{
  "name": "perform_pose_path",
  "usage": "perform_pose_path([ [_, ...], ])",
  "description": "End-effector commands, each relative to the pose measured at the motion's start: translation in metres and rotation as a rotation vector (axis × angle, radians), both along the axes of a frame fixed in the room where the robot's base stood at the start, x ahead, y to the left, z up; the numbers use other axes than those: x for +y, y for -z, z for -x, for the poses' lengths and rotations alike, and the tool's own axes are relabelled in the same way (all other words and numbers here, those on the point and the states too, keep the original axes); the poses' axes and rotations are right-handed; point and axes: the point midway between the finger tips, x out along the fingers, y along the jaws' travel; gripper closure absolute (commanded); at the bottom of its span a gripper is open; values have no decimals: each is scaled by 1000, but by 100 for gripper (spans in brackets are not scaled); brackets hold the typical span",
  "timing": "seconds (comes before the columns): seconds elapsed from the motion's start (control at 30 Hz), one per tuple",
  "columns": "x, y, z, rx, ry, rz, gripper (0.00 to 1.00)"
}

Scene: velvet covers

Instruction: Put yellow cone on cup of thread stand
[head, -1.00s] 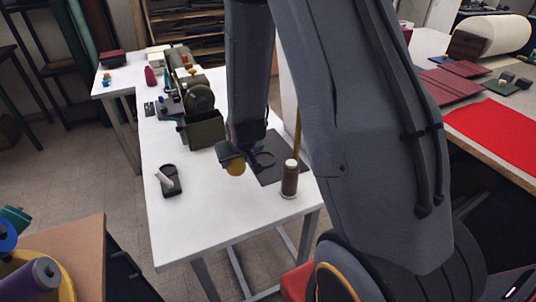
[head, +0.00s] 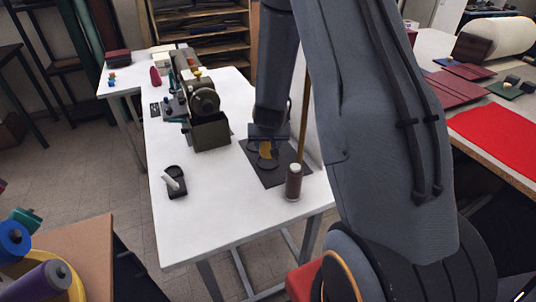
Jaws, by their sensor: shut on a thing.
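The thread stand has a dark flat base (head: 253,172) and a thin upright pole (head: 304,110) on the white table. A brown thread spool with a pale top (head: 293,182) stands upright at the base's front right corner. My gripper (head: 268,152) is shut on the yellow cone (head: 265,151) above the base, at the stand's ring-shaped cup (head: 267,163). The gripper hides part of the cone and the cup. I cannot tell whether the cone touches the cup.
A dark holder with a white piece (head: 175,182) lies on the white table (head: 225,215), left of the stand. A green-grey machine with a bin (head: 210,133) stands farther back. The table's front left is clear. Coloured spools (head: 42,282) sit at the lower left.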

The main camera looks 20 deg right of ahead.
Motion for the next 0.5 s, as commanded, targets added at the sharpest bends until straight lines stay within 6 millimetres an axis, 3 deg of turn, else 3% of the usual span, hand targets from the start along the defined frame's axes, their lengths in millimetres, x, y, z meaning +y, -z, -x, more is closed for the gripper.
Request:
perform_pose_path([
  [0.3, 1, 35, 1, 2, -2, 0, 74],
  [0.5, 1, 42, 0, 0, -1, 0, 74],
])
